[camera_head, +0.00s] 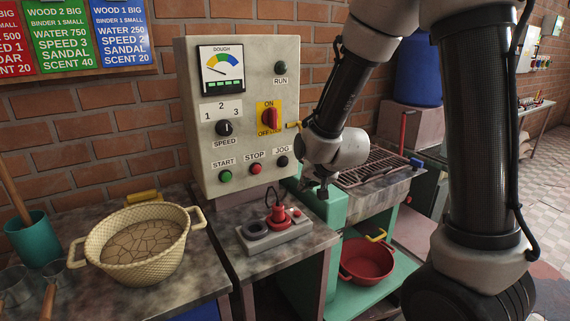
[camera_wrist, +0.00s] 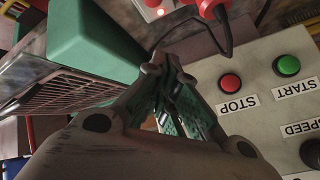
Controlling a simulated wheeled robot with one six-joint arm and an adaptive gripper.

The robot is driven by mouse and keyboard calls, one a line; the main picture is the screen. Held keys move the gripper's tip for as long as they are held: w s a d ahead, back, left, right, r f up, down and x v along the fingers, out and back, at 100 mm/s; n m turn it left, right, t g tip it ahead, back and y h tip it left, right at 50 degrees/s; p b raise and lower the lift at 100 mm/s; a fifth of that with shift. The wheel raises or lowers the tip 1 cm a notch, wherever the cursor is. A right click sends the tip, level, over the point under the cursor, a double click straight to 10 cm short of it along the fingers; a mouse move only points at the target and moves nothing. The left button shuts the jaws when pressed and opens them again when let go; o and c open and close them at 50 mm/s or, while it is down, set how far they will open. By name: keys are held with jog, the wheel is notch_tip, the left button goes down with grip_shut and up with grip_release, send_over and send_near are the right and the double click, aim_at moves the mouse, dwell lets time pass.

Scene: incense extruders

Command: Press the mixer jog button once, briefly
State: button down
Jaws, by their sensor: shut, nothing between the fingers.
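The grey control box (camera_head: 240,60) stands against the brick wall. Its black JOG button (camera_head: 283,161) sits at the right end of the bottom row, beside the red STOP button (camera_head: 255,169) and green START button (camera_head: 225,176). My gripper (camera_head: 320,190) is shut and empty, to the right of and slightly below the JOG button in the head view, apart from it in the picture. In the wrist view my gripper's fingers (camera_wrist: 167,72) meet at the tips; the STOP button (camera_wrist: 231,82) and START button (camera_wrist: 287,65) show to their right. The JOG button cannot be made out there.
Below the box, a grey base with a red plug-like part (camera_head: 280,215) and cable stands on the counter. A wicker basket (camera_head: 140,245) is at left. A green machine with a wire rack (camera_head: 372,167) is at right, above a red pot (camera_head: 367,260).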

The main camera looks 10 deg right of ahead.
jog(key=w+a, duration=0.2)
jog(key=w, duration=0.6)
jog(key=shift+w+a, duration=0.15)
jog(key=shift+a, duration=0.25)
jog(key=shift+w, duration=0.2)
dwell(1.2)
jog(key=shift+w+a, duration=0.1)
jog(key=shift+w, duration=0.1)
jog(key=shift+w+a, duration=0.15)
jog(key=shift+w, duration=0.35)
dwell(1.5)
dwell(0.7)
jog(key=shift+s+d, duration=0.25)
jog(key=shift+s, duration=0.65)
jog(key=shift+s+d, duration=0.25)
jog(key=shift+s, duration=0.55)
jog(key=shift+s+d, duration=0.3)
jog(key=shift+s, duration=0.5)
jog(key=shift+s+d, duration=0.25)
jog(key=shift+s, duration=0.55)
